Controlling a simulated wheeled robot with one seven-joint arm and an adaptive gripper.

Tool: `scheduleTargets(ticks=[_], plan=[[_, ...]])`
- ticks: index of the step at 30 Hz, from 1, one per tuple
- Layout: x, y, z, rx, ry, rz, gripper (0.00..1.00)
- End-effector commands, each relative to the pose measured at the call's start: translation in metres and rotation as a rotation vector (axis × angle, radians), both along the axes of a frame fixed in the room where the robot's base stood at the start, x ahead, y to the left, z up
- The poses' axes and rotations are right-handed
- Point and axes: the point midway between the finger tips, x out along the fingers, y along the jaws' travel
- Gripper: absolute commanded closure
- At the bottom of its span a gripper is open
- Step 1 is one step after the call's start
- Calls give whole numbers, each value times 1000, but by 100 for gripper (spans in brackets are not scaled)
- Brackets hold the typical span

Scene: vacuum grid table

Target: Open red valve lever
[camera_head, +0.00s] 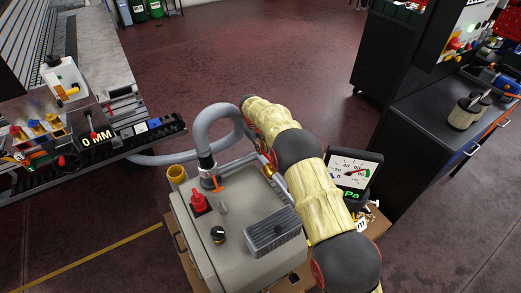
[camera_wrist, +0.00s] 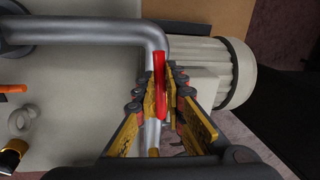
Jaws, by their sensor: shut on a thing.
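In the wrist view the red valve lever (camera_wrist: 160,72) is a narrow red handle beside a bent grey metal pipe (camera_wrist: 110,30). My gripper (camera_wrist: 161,88) has its two padded fingers on either side of the lever and is shut on it. The lever's lower part is partly hidden between the fingers. In the head view my arm, in a yellowish sleeve, reaches past the right side of the grey pump unit, and my gripper is mostly hidden there. I cannot make out the held lever in that view.
A gauge (camera_head: 354,170) stands right of my arm. A ribbed motor housing (camera_wrist: 236,75) is close right of my fingers.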

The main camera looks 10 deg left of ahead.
Motion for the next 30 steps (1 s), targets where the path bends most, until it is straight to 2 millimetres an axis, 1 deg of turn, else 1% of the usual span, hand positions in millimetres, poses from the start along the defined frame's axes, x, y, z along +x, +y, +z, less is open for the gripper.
scheduleTargets(ticks=[9,10,19,27,30], plan=[[0,1,0,2,-1,-1,100],[0,1,0,2,-1,-1,88],[0,1,0,1,-1,0,71],[0,1,0,1,-1,0,70],[0,1,4,1,-1,0,70]])
